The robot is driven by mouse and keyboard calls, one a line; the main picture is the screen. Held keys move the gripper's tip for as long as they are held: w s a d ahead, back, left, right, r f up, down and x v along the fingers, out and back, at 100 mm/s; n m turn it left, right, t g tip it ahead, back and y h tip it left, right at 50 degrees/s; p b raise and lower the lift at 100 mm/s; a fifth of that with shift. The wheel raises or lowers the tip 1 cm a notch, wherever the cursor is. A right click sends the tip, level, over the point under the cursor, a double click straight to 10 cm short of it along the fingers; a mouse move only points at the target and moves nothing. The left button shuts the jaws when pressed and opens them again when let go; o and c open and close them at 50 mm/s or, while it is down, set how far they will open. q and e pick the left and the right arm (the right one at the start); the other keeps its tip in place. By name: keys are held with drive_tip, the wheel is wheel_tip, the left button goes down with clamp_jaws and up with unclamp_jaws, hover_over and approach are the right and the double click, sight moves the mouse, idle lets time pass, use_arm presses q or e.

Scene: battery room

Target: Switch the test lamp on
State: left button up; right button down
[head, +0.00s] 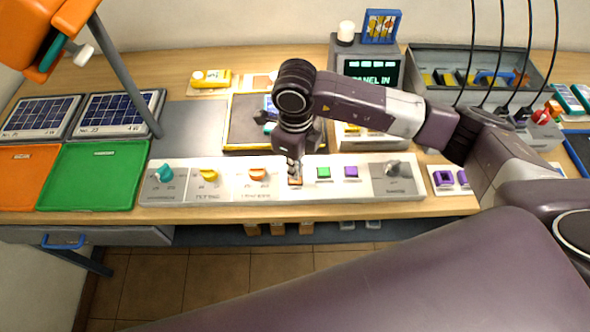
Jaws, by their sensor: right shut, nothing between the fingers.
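A white control panel (220,192) runs along the front of the bench. It carries a teal knob (165,172), a yellow knob (208,175), an orange knob (258,174), a green button (323,172), a purple button (351,171) and a grey knob (393,168). My right gripper (295,177) points down, shut and empty, over a small brown-orange control (295,182) between the orange knob and the green button. The fingers partly hide that control; I cannot tell whether they touch it. My left gripper is out of view.
A green tray (92,175) and an orange tray (20,178) lie left of the panel, with solar panels (118,114) behind. A slanted grey post (125,75) rises at the left. A screen (375,73) and a grey bin (430,58) stand behind my right arm.

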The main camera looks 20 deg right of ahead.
drive_tip(key=shift+r+p, duration=1.35)
drive_tip(key=shift+r, duration=1.7)
